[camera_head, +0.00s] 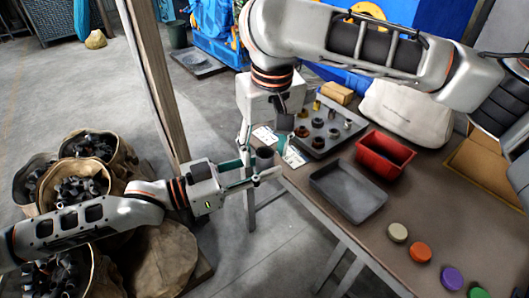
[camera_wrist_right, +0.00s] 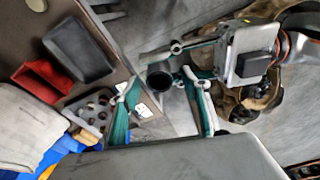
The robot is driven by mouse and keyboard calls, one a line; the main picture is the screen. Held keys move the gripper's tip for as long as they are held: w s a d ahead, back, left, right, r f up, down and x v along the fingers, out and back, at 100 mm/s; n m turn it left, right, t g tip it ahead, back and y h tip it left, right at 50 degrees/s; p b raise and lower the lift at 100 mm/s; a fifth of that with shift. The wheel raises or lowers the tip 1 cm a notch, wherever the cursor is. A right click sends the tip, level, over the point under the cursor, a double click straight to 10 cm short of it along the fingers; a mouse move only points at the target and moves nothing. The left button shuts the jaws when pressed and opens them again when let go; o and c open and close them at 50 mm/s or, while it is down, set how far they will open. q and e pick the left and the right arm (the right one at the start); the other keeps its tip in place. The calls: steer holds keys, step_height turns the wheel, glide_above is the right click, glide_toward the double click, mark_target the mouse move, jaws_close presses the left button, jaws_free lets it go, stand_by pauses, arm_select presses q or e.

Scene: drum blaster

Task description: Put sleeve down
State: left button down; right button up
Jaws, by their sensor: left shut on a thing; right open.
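A dark, hollow cylindrical sleeve (camera_head: 264,157) is held in the air just off the table's near left edge. My left gripper (camera_head: 262,170) is shut on it from the left. In the right wrist view the sleeve (camera_wrist_right: 159,76) shows its round open end, with the left gripper's fingers beside it. My right gripper (camera_head: 266,142) comes down from above and is open, its fingers spread on either side of the sleeve. In the right wrist view its two green-backed fingers (camera_wrist_right: 163,105) stand apart; I cannot tell whether either touches the sleeve.
The table (camera_head: 440,195) holds a grey tray with several small metal parts (camera_head: 318,146), an empty dark tray (camera_head: 348,192), a red bin (camera_head: 385,165) and a white bag (camera_head: 408,112). Several coloured discs (camera_head: 420,252) lie at the front right. Sacks of dark parts (camera_head: 85,190) stand left.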

steer(key=shift+w+f, duration=0.15)
steer(key=shift+f, duration=0.75)
steer(key=shift+a, duration=0.1)
jaws_close()
arm_select(q)
steer(key=c, duration=1.6)
jaws_free()
steer(key=shift+a, duration=0.1)
